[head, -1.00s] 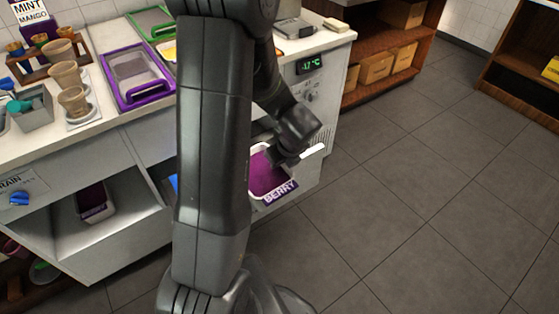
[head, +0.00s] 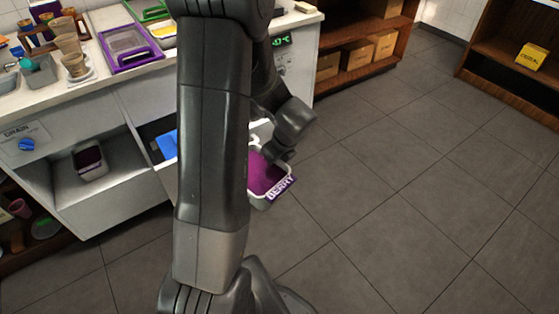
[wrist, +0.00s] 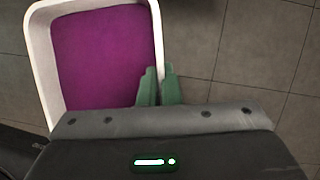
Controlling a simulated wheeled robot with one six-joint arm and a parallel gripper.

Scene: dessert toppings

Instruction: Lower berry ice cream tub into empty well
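The berry ice cream tub (head: 263,178) is a white-rimmed tub of purple ice cream with a "BERRY" label, partly hidden behind my arm in the head view. In the wrist view the tub (wrist: 108,50) fills the upper left. My gripper (wrist: 159,88) has its green fingers closed on the tub's near right rim, one on each side of the wall. The tub hangs level over the floor in front of the counter. The purple-framed well (head: 130,45) on the counter has a clear lid-like panel. No open empty well is clearly seen.
The white counter (head: 108,84) holds cups and a green-framed well (head: 147,10). An open lower shelf holds another dark purple tub (head: 90,163). A blue item (head: 166,145) sits behind my arm. The tiled floor at right is clear.

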